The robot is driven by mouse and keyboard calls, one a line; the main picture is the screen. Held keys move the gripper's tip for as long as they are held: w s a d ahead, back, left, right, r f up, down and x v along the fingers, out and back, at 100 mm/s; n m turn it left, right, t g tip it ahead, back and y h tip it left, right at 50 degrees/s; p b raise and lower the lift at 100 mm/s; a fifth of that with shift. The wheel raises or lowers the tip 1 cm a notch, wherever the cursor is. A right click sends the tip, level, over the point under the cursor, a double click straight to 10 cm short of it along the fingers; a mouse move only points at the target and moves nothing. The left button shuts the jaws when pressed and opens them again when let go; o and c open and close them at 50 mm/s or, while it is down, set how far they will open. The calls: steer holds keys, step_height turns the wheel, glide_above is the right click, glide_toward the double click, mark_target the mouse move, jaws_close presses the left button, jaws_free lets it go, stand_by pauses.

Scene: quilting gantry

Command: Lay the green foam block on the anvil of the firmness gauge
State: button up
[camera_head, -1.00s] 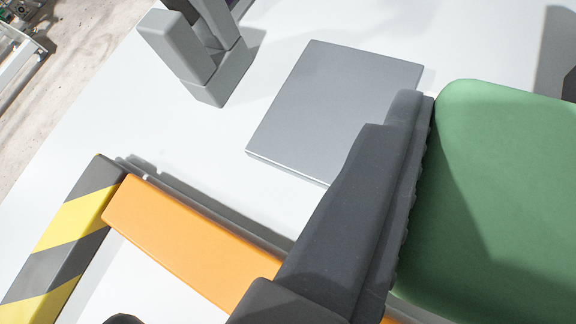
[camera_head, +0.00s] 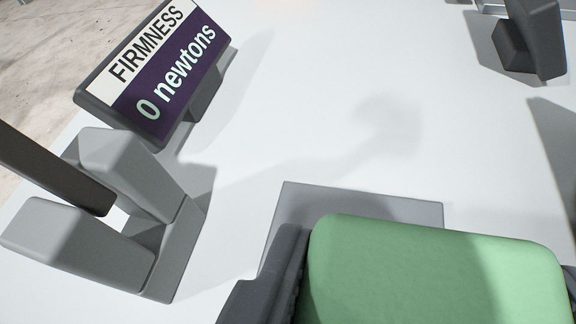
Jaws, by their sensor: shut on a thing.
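The green foam block (camera_head: 430,265) is at the lower right of the view, held in my gripper (camera_head: 425,275). The anvil (camera_head: 360,203) looks to be the flat grey plate on the white surface. The block covers much of it from this view, and I cannot tell the gap between them. The firmness gauge's display (camera_head: 155,75) reads "FIRMNESS 0 newtons" at the upper left.
A light grey forked bracket (camera_head: 150,250) stands left of the plate, with a dark bar (camera_head: 50,170) reaching into its fork. A dark grey object (camera_head: 535,40) stands at the upper right. The white surface between is clear.

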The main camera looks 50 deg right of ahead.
mark_target(357, 298)
steer(key=w+d, duration=0.1)
steer(key=w, duration=0.1)
steer(key=shift+w+d+f, duration=0.15)
steer(key=shift+w+d, duration=0.15)
steer(key=shift+d, duration=0.05)
steer(key=shift+f+b, duration=0.8)
steer(key=shift+f, duration=1)
steer(key=o, duration=0.9)
steer(key=p+v, duration=0.2)
steer(key=v, duration=1)
steer(key=shift+p, duration=0.4)
